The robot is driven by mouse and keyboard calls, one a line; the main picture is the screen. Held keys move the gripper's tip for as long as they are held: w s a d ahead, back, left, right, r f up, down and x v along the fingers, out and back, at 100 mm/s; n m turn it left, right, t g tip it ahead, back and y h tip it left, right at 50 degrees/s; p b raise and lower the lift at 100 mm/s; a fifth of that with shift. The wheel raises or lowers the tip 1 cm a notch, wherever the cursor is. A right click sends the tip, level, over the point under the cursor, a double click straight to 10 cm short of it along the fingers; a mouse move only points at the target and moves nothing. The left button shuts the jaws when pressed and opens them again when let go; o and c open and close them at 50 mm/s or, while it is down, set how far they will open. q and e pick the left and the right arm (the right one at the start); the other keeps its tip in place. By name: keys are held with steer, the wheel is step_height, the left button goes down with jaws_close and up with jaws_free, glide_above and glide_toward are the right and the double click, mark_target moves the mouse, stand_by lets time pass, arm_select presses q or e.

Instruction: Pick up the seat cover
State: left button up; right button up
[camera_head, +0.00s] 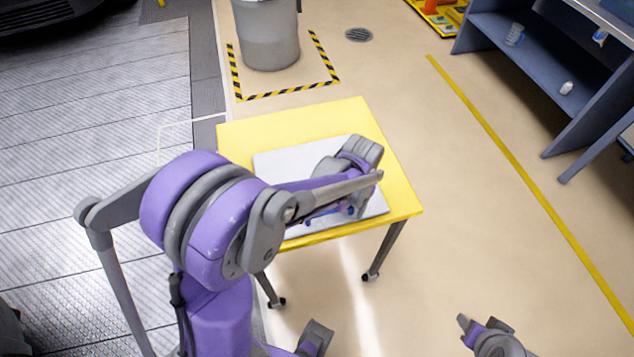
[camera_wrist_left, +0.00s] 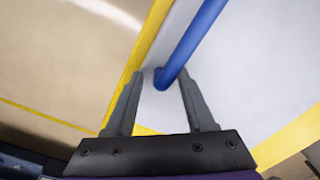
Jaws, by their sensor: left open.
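A flat pale grey sheet or tray (camera_head: 272,163) lies on the yellow table (camera_head: 240,133); I cannot tell whether it is the seat cover. A slim blue rod-like piece (camera_head: 316,217) shows low over it, partly hidden by my arm. In the left wrist view the blue rod (camera_wrist_left: 194,38) runs from the top edge down to between my fingertips, above the pale surface (camera_wrist_left: 255,70). My left gripper (camera_wrist_left: 160,78) is open, its fingers on either side of the rod's end. My right gripper (camera_head: 484,330) is low at the right, away from the table; its jaw state is unclear.
A grey bin (camera_head: 267,38) stands behind the table inside black-and-yellow floor tape. A blue-grey shelf (camera_head: 530,62) with a few small items is at the upper right. The floor right of the table is clear. My left arm covers the table's left front.

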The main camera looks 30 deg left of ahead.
arm_select(q)
jaws_close()
stand_by(1.4)
